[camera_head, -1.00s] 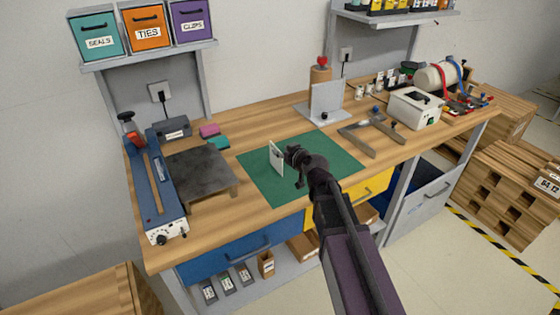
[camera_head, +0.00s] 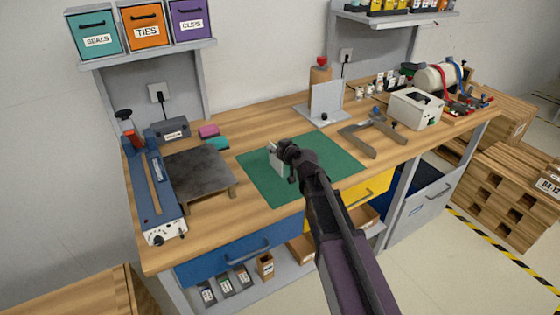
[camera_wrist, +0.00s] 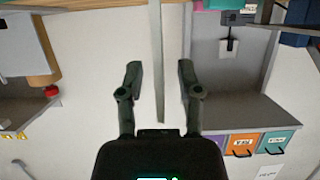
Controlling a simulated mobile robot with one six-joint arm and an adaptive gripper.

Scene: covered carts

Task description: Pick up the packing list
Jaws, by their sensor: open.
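The packing list appears to be the thin white card (camera_head: 275,162) standing upright on the green cutting mat (camera_head: 262,185) in the head view. My gripper (camera_head: 284,147) is at the card and hides its upper right part. There is a gap on both sides of the strip. The gripper is open. Any print on the card cannot be read.
A dark low platform (camera_head: 200,172) and a blue machine (camera_head: 157,195) stand left of the mat. An upright grey plate on a base (camera_head: 326,100) stands behind it. An angled metal tool (camera_head: 358,141) lies to the right. The mat's front is clear.

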